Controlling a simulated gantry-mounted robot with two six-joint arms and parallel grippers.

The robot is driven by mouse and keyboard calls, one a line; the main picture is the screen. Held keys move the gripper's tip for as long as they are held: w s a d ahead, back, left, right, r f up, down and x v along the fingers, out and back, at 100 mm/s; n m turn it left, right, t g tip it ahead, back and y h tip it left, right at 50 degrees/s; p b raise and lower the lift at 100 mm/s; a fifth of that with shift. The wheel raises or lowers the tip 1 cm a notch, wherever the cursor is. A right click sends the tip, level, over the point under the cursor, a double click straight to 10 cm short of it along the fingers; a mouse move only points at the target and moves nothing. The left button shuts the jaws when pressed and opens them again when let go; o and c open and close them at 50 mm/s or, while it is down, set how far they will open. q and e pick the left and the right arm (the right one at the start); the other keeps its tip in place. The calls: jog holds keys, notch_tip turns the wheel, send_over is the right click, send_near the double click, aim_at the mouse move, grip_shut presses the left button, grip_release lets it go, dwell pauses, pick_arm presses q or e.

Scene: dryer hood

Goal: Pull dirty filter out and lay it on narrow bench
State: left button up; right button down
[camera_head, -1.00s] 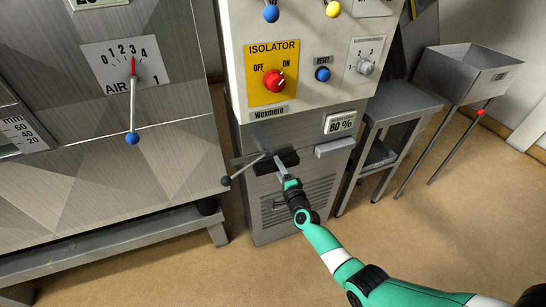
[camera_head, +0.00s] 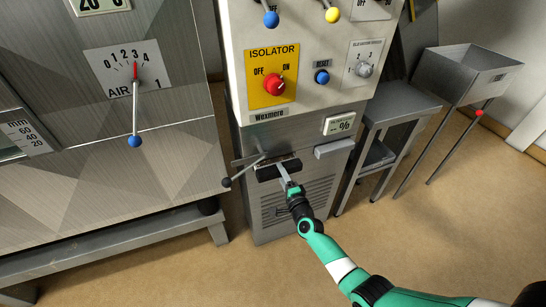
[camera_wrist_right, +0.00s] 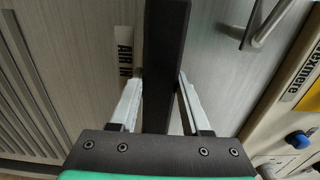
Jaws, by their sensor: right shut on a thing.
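The dirty filter shows as a dark front bar (camera_head: 268,174) at its slot in the grey cabinet. A strip of the slot opening (camera_head: 291,164) shows behind the bar; the rest of the filter is hidden. My right gripper (camera_head: 285,177) is shut on the bar from the front. In the right wrist view the long dark bar (camera_wrist_right: 166,60) stands between the two pale fingers. A narrow steel bench (camera_head: 401,106) stands right of the cabinet, its visible top bare. My left gripper is not in view.
A lever with a black ball (camera_head: 226,182) sticks out just left of the slot. A grey ledge (camera_head: 334,148) juts out to its right. A hopper on legs (camera_head: 470,68) stands beyond the bench. The floor before the cabinet is clear.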

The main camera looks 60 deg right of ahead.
jog(key=shift+p+v, duration=0.85)
jog(key=shift+v, duration=1.05)
jog(key=shift+a, duration=0.1)
jog(key=shift+p+v, duration=0.7)
jog(key=shift+v, duration=1.35)
jog(key=shift+s, duration=0.2)
jog(key=shift+p+v, duration=0.5)
jog(key=shift+v, duration=1.3)
